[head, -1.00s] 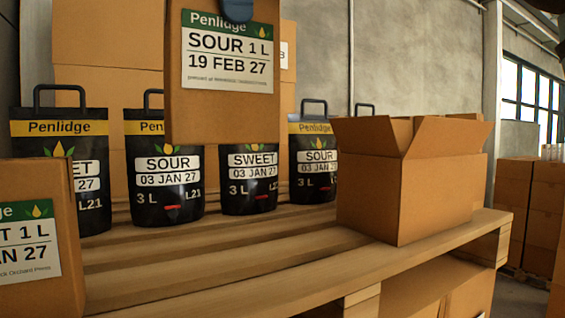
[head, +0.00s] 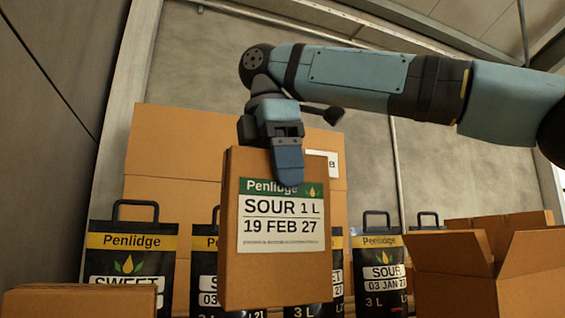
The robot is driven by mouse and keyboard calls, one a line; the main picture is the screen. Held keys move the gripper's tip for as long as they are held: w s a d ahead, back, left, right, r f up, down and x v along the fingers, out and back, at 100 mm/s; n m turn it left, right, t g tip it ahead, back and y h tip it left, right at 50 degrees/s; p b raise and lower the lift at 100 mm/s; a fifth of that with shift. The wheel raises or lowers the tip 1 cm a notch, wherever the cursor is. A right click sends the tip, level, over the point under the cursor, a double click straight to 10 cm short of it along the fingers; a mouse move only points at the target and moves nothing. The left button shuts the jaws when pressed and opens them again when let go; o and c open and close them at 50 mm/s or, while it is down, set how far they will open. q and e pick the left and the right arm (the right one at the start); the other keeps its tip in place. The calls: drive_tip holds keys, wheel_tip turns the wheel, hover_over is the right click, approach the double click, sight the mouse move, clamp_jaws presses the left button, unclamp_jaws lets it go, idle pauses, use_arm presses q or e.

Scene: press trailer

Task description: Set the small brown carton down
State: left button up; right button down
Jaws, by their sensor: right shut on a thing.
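The small brown carton (head: 275,278) hangs upright in the middle of the head view. Its label reads Penlidge, SOUR 1 L, 19 FEB 27. My right gripper (head: 284,160) is shut on its top edge, with one finger in front of the label's top. The carton hides parts of the black bags behind it. What lies under it is out of the picture. My left gripper is not in view.
Black Penlidge bags (head: 125,243) stand in a row behind the carton. An open brown box (head: 490,280) stands at the right. Another brown carton (head: 80,302) is at the lower left. Large brown boxes (head: 200,170) stand at the back.

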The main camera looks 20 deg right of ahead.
sight(265, 208)
wheel_tip(265, 208, down, 13)
drive_tip(key=shift+w+d+r, duration=0.1)
drive_tip(key=shift+w+r, duration=0.05)
drive_tip(key=shift+f, duration=1.95)
drive_tip(key=shift+c, duration=0.8)
unclamp_jaws()
drive_tip(key=r, duration=0.4)
drive_tip(key=a+r, duration=0.1)
drive_tip(key=r, duration=0.3)
drive_tip(key=a+r, duration=0.1)
drive_tip(key=r, duration=0.3)
